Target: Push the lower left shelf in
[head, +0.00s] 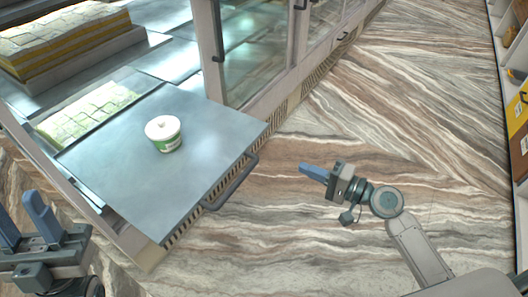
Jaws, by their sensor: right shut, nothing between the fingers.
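The lower left shelf (105,165) is a flat grey metal tray, drawn out of the display counter over the floor. A dark bar handle (232,182) runs along its front edge. A white and green tub (163,133) stands upright on the shelf. My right gripper (303,168) is shut and empty, to the right of the handle and apart from it, with its blue fingertips pointing left towards the shelf. My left gripper (18,207) is at the lower left, its two blue fingers spread apart with nothing visible between them.
The counter holds trays of yellow and green sweets (65,42) at the upper left. Glass doors (255,55) stand to the right of the drawn-out shelf. A shelf unit with goods (518,110) lines the right edge. The marbled floor (400,100) between is clear.

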